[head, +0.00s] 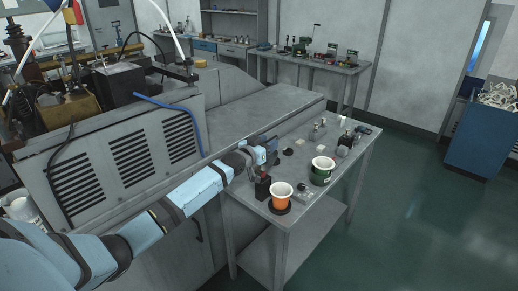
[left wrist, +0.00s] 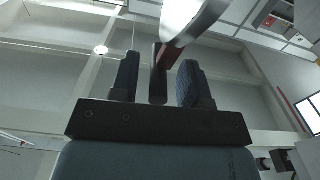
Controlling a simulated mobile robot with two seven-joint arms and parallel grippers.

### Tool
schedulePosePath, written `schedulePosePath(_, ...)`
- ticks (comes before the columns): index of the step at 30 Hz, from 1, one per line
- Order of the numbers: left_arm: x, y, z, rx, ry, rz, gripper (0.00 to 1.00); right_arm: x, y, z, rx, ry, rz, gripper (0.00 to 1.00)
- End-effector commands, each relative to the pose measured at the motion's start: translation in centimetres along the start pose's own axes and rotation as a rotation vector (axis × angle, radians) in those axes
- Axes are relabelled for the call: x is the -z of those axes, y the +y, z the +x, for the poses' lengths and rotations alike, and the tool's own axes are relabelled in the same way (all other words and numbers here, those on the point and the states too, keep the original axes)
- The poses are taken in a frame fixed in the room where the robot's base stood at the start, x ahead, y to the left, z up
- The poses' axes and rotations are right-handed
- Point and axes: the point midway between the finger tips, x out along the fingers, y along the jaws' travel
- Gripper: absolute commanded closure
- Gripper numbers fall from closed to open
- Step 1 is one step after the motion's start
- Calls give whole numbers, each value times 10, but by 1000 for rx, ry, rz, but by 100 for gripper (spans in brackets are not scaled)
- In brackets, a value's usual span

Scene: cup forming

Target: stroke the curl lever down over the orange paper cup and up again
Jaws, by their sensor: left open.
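The orange paper cup (head: 281,198) stands upright in a dark round base near the front edge of the grey table, its white rim up. A black post with a red top (head: 263,187) stands just left of the cup; I take it to be part of the curl lever station. My left gripper (head: 268,149) is above and behind this post, apart from the cup. In the left wrist view my left gripper (left wrist: 158,78) has its fingers apart, with a dark and red bar (left wrist: 159,72) between them, and a gap shows on each side. My right gripper is not in view.
Small pale blocks (head: 300,142) and dark fittings occupy the rest of the table (head: 330,200). A large grey machine cabinet (head: 125,150) borders it on the left. Green floor is open at right.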

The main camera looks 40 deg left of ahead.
Motion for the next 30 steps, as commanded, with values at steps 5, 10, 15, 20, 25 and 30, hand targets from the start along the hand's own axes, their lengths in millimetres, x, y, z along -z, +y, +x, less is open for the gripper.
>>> schedulePosePath(5, -3, 0, -26, -1, -3, 0, 58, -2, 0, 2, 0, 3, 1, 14)
schedulePosePath(10, -4, 0, -64, -1, -3, 1, 58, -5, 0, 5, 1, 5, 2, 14)
schedulePosePath(15, -3, 0, -100, 0, -3, 0, 58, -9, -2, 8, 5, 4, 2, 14)
schedulePosePath(20, -2, 0, -122, -1, -3, 0, 58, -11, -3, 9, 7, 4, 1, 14)
schedulePosePath(25, -1, 0, -133, 0, -2, 0, 58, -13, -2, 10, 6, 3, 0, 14)
schedulePosePath(30, 0, 0, -135, 0, -1, 0, 58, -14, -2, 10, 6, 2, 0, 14)
